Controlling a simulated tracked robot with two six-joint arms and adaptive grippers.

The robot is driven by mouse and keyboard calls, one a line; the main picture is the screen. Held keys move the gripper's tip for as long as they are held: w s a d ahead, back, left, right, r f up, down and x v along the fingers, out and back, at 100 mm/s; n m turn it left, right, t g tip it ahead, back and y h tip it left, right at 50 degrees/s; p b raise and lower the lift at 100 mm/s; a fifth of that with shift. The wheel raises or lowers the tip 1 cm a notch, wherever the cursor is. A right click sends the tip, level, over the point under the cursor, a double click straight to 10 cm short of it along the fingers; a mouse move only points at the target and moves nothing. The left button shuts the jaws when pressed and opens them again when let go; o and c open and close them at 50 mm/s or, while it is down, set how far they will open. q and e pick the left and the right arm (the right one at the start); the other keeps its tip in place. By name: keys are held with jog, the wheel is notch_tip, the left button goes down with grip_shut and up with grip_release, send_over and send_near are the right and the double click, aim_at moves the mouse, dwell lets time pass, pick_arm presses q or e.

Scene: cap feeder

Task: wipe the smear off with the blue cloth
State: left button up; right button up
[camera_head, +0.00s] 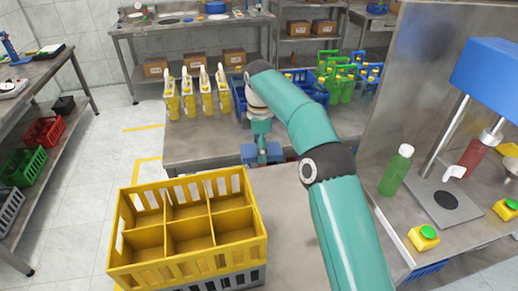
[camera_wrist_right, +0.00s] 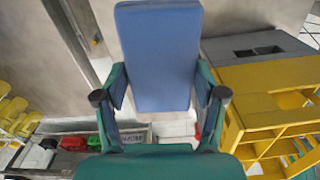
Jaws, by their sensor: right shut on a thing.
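The blue cloth (camera_head: 249,154) looks like a flat, block-like pad. My right gripper (camera_head: 262,150) points down at the table (camera_head: 205,148) and is shut on it, behind the yellow crate. In the right wrist view the cloth (camera_wrist_right: 157,60) sits between the two fingers of the gripper (camera_wrist_right: 160,88). I cannot make out the smear in either view; the arm and cloth hide part of the table. I cannot tell whether the cloth touches the tabletop. My left gripper is not in view.
A yellow divided crate (camera_head: 187,262) stands in front, empty. Several yellow bottles (camera_head: 205,95) stand at the table's back left. Blue crates and green bottles (camera_head: 342,85) stand at the back right. A green bottle (camera_head: 396,172) and a blue-headed press (camera_head: 490,75) are at the right.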

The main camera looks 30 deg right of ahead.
jog(key=shift+c, duration=0.9)
jog(key=shift+w, duration=0.15)
jog(key=shift+w+f, duration=0.1)
jog(key=shift+w, duration=0.45)
jog(key=shift+w+a+f+n, duration=0.1)
jog(key=shift+w+f+n, duration=0.05)
jog(key=shift+f+n, duration=0.2)
jog(key=shift+f, duration=0.15)
jog(key=shift+w+f, duration=0.1)
